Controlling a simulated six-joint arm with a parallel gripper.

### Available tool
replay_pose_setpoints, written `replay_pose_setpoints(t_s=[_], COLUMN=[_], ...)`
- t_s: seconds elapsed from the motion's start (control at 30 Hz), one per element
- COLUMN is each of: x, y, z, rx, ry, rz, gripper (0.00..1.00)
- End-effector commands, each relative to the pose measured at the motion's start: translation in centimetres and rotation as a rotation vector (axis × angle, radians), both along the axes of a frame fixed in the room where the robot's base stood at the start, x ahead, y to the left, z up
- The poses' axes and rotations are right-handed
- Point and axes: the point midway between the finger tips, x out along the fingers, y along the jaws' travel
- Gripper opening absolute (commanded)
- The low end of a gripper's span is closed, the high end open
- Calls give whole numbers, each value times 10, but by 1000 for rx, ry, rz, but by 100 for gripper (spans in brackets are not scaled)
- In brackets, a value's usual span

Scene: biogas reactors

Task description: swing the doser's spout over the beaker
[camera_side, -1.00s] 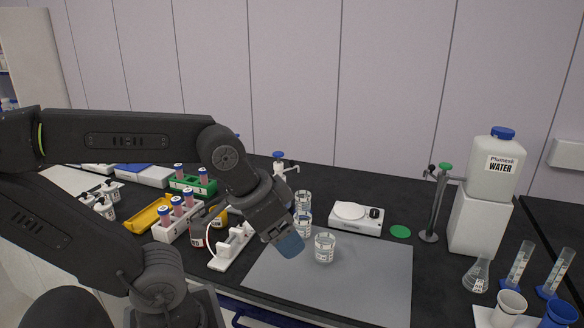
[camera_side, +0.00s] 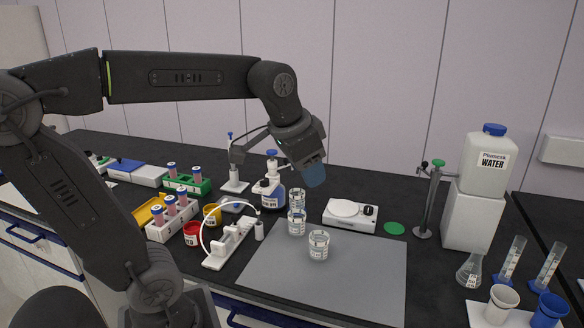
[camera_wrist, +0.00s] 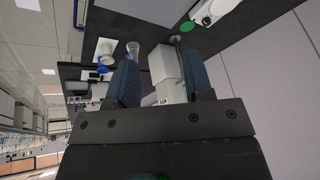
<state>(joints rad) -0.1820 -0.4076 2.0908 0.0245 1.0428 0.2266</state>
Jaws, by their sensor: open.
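The doser is a bottle (camera_side: 271,196) with a white pump head and blue cap, standing behind the mat in the side view. Its spout is not clearly visible, with my gripper close in front to the right. Glass beakers stand to its right: one at the back (camera_side: 297,197), one in the middle (camera_side: 296,225) and one in front on the mat (camera_side: 319,246). I cannot tell which beaker the task means. My gripper (camera_side: 315,177) is open and empty, tilted down, above the back beaker and right of the doser. Both blue fingers show apart in the wrist view (camera_wrist: 161,82).
A grey mat (camera_side: 340,276) covers the front. A scale (camera_side: 350,215), green disc (camera_side: 394,229) and dark stand (camera_side: 430,203) are to the right, with a water container (camera_side: 490,165). Tube racks (camera_side: 172,220) and a white holder with tubing (camera_side: 230,243) are left.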

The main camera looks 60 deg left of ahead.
Motion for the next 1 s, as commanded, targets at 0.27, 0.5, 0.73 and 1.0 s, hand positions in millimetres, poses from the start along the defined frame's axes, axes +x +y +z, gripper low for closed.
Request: replay_pose_setpoints(t_s=[0.27, 0.5, 0.73, 1.0], x=[100, 143, 142, 136], y=[122, 252, 351, 383], z=[31, 16, -17, -35], rx=[93, 125, 124, 120], ry=[144, 271, 359, 388], rz=[-23, -56, -88, -103], gripper=[47, 47, 47, 47])
